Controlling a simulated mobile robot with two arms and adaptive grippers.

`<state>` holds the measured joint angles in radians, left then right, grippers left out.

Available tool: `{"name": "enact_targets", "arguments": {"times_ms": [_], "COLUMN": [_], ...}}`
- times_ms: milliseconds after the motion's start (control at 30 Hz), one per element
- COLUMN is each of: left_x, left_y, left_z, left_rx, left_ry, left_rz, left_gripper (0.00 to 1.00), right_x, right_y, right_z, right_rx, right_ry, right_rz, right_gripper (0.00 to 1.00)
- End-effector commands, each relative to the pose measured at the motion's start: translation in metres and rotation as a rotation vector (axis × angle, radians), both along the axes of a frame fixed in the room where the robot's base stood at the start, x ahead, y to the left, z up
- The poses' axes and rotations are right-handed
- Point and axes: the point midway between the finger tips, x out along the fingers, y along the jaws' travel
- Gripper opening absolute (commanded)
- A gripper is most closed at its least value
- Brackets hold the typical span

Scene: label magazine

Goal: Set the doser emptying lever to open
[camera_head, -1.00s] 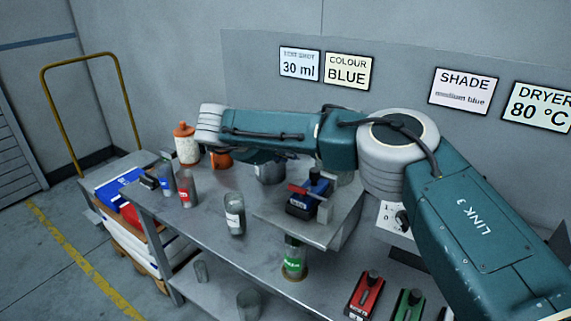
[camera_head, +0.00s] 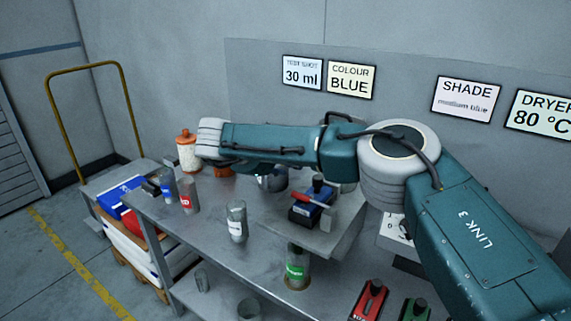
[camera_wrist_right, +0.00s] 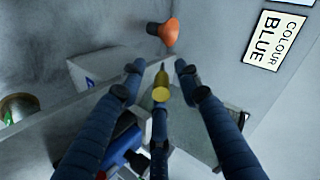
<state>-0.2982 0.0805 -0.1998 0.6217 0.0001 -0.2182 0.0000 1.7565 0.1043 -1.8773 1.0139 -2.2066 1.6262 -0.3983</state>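A small blue unit (camera_head: 302,216) with a red lever bar (camera_head: 318,200) sits on a raised grey platform in the head view. I take it for the doser; the lever's marking is unreadable. The blue unit (camera_wrist_right: 122,143) lies below left. My left gripper is out of view.
A white bottle with orange cap (camera_head: 187,152) is behind. Red (camera_head: 369,300) and green (camera_head: 414,310) devices are front right. A yellow-railed cart (camera_head: 118,100) stands left.

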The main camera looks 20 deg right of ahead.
Motion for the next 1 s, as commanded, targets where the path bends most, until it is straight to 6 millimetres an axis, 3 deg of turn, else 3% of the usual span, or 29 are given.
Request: {"name": "enact_targets", "arguments": {"times_ms": [167,633,1000], "left_x": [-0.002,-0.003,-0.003], "left_y": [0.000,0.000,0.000], "left_z": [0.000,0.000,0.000], "left_rx": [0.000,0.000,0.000], "left_ry": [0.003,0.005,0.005], "left_rz": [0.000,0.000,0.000], "left_gripper": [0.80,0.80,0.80], "right_x": [-0.007,-0.054,-0.063], "right_y": [0.009,0.069,0.078], "right_z": [0.009,0.060,0.068], "right_rx": [-0.001,-0.001,0.000], "right_ry": [-0.002,-0.001,0.001], "right_rz": [0.001,0.004,0.002], "right_gripper": [0.33,0.33,0.33]}}
